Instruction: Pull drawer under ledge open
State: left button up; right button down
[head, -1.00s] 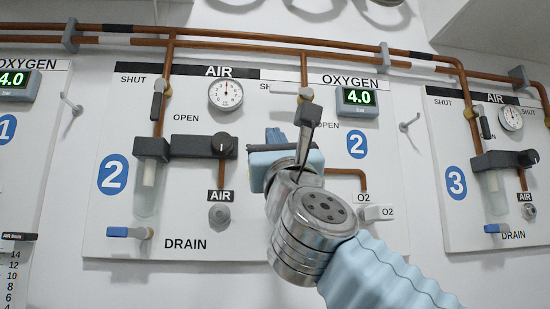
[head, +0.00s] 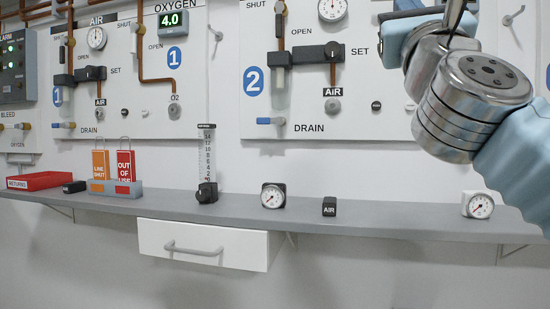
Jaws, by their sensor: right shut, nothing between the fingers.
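The white drawer (head: 240,248) hangs under the grey ledge (head: 350,222), left of the picture's middle. Its front carries a grey bar handle (head: 193,249). The drawer looks shut or nearly so; I cannot tell exactly. My right gripper (head: 458,10) is at the top right, in front of the wall panel, well above and to the right of the drawer. It is shut and empty, and its tips are partly cut off by the top edge. My left gripper is not in view.
On the ledge stand a red tray (head: 40,181), a rack with orange and red tags (head: 115,188), a flowmeter (head: 207,190), a gauge (head: 273,195), a black AIR block (head: 329,206) and another gauge (head: 478,205). The space before the drawer is clear.

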aim_at(228, 246)
jog(key=k+j, duration=0.1)
jog(key=k, duration=0.35)
jog(key=k+j, duration=0.1)
jog(key=k, duration=0.35)
